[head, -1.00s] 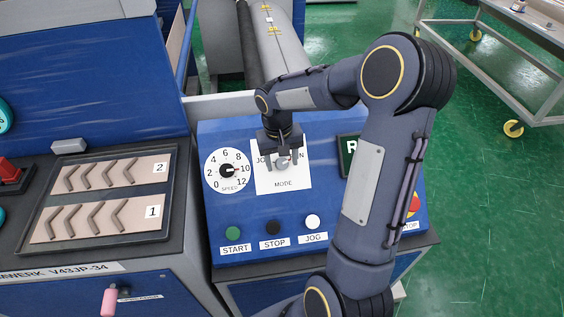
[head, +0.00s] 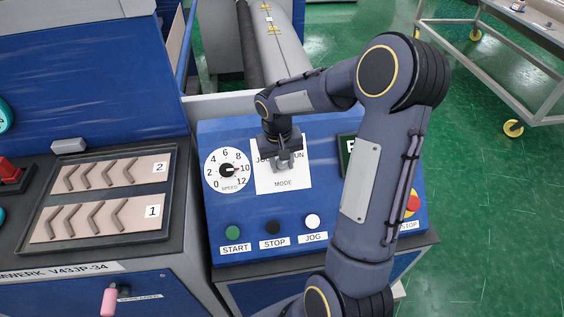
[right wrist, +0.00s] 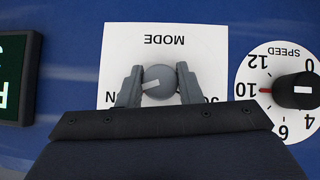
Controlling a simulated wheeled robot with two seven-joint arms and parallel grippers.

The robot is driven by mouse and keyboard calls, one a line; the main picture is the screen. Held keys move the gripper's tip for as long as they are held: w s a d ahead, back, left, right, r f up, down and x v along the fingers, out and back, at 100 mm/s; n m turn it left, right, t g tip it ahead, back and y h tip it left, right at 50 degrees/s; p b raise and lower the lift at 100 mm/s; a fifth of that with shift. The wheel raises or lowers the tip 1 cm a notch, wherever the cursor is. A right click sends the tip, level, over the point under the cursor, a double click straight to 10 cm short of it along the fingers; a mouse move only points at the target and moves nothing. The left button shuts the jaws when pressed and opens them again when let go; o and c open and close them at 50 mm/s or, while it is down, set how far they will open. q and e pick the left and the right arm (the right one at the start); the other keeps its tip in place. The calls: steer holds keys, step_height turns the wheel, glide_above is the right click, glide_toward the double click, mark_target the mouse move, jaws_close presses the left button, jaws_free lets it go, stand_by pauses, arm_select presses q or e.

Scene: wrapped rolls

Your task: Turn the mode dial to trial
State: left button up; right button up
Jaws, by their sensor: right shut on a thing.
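The mode dial (right wrist: 159,84) is a round grey knob with a pale pointer mark, on a white plate (right wrist: 115,45) lettered MODE. In the right wrist view, which shows the plate upside down, its mark points left and slightly down. My right gripper (right wrist: 160,86) has one finger on each side of the knob and is shut on it. In the head view my right gripper (head: 282,164) comes down over the plate and hides most of the knob. The position labels are partly covered by the gripper; no trial label is readable. My left gripper is not in view.
A speed dial (head: 227,170) with a black knob sits left of the mode plate. START (head: 233,233), STOP (head: 273,227) and JOG (head: 312,221) buttons lie below it. A red stop button (head: 413,203) and a dark green display (head: 347,152) are at the right, partly behind my arm.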

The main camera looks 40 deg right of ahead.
steer(key=n+h+b, duration=0.1)
steer(key=n+h, duration=0.1)
steer(key=n+h+b, duration=0.1)
steer(key=n, duration=0.2)
steer(key=shift+a+f+g+h+b, duration=0.1)
steer(key=shift+g+h+b, duration=0.2)
steer(key=shift+g+h, duration=0.1)
steer(key=n+h+b, duration=0.2)
steer(key=n, duration=0.1)
steer(key=shift+n+t+h, duration=0.3)
steer(key=shift+h, duration=0.1)
steer(key=shift+n+t+h+b, duration=0.55)
steer(key=shift+n+h, duration=0.25)
steer(key=shift+n, duration=0.4)
steer(key=o, duration=1)
steer(key=v, duration=0.8)
